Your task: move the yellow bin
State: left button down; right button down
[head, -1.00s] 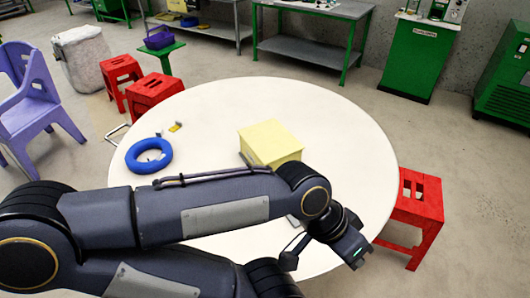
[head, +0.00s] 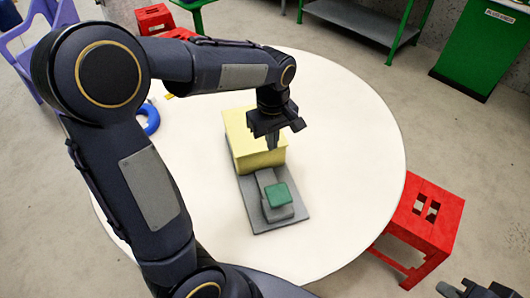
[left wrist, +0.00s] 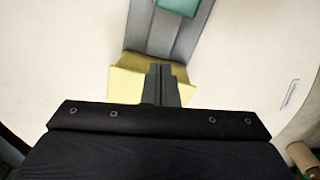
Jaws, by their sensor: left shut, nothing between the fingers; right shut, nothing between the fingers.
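The yellow bin (head: 242,135) sits on the white round table, at the far end of a grey flat base. It looks like a box; whether its top is open is unclear. My left gripper (head: 272,143) points down over the bin's right side and hides part of it. Its fingers are shut and empty. In the left wrist view the closed fingertips (left wrist: 160,72) overlap the yellow bin (left wrist: 125,86); I cannot tell if they touch it. My right gripper (head: 472,289) shows only partly at the bottom right edge, away from the table.
A grey device with a green top (head: 278,195) stands on the grey base (head: 262,226) in front of the bin. A blue ring (head: 149,120) is partly hidden behind my left arm. A red stool (head: 427,225) stands at the right. The table's right side (head: 350,140) is clear.

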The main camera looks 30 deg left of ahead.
aim_at(258, 148)
pick_arm(q)
jog(key=w+a+f+p, duration=0.1)
jog(key=w+a+f, duration=0.1)
jog(key=f, duration=0.8)
jog(key=shift+w+a, duration=0.2)
jog(key=shift+a, duration=0.7)
jog(key=w+a, duration=0.2)
jog(key=a, duration=0.1)
jog(key=shift+s, duration=0.1)
jog(key=shift+d+f, duration=0.1)
